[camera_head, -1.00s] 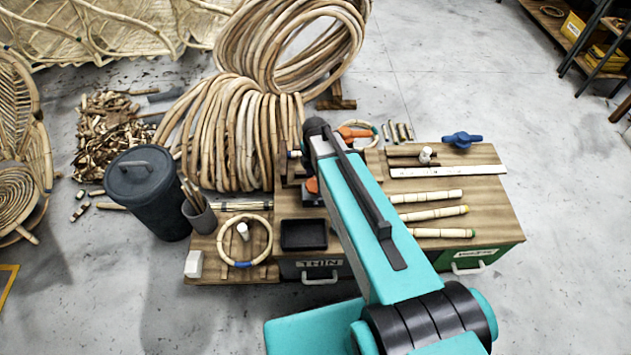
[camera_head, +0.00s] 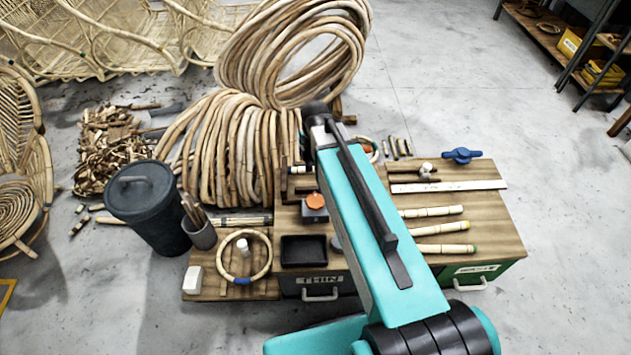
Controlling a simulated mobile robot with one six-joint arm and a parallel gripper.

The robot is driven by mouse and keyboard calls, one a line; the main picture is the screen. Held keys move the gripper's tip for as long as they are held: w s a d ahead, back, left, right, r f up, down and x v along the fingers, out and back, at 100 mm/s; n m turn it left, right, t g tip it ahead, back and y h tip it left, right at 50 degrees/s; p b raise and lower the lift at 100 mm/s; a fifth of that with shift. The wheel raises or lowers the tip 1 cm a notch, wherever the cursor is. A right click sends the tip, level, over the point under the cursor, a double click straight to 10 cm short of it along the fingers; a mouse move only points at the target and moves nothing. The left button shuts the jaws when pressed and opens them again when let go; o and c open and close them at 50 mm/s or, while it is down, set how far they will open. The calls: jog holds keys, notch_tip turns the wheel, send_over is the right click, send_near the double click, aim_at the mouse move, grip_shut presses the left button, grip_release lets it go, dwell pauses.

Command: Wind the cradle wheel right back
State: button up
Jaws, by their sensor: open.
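A blue lobed handwheel (camera_head: 461,155) stands at the back right edge of the wooden bench (camera_head: 490,225). An orange round knob (camera_head: 315,201) sits on a grey block left of my arm. A bit of another orange part (camera_head: 367,148) shows just right of my arm, mostly hidden by it. I cannot tell for sure which of these is the cradle wheel. My teal arm reaches forward over the middle of the bench. My gripper is hidden behind the arm, so its place relative to the wheel does not show.
Several pale rattan rods (camera_head: 440,229) lie right of my arm, below a white ruler (camera_head: 448,186). A black tray (camera_head: 303,251) and a rattan ring (camera_head: 247,256) lie to the left. A dark bin (camera_head: 145,205) and big rattan coils (camera_head: 235,150) stand beyond.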

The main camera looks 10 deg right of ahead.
jog(key=shift+r, duration=0.75)
jog(key=shift+s, duration=0.1)
